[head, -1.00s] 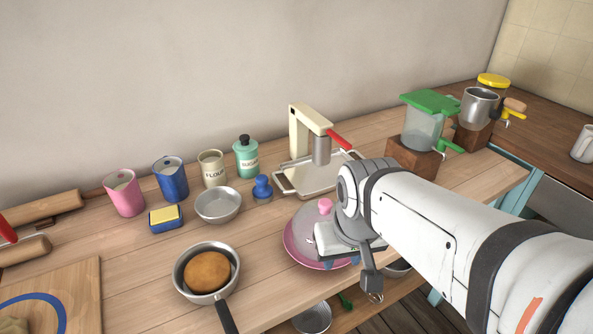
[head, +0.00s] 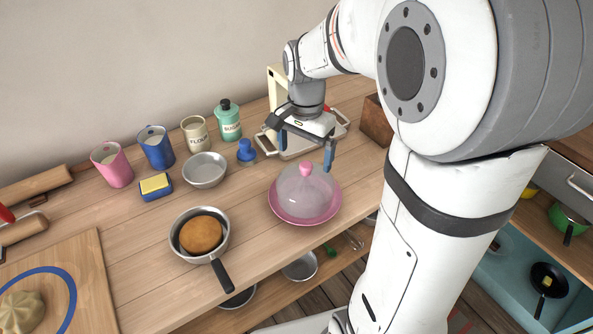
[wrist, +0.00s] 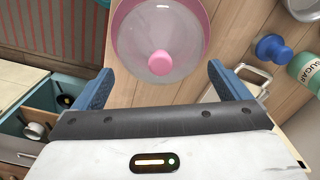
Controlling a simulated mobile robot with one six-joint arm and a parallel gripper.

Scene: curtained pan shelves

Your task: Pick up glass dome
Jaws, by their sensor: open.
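The glass dome (head: 303,187) is clear with a pink knob on top and sits on a pink plate (head: 290,219) near the counter's front edge. My gripper (head: 304,160) is open, with its blue fingers spread, above and behind the dome in the head view. In the wrist view the dome (wrist: 160,40) shows with its pink knob just beyond and between the fingertips of my gripper (wrist: 160,78). Nothing is between the fingers, and they look clear of the dome.
A pan with a bun (head: 200,235) stands left of the dome, its handle toward the front edge. A metal bowl (head: 204,170), a blue stamp-like object (head: 246,151) and a press with a tray (head: 345,118) stand behind. Bare counter lies between pan and dome.

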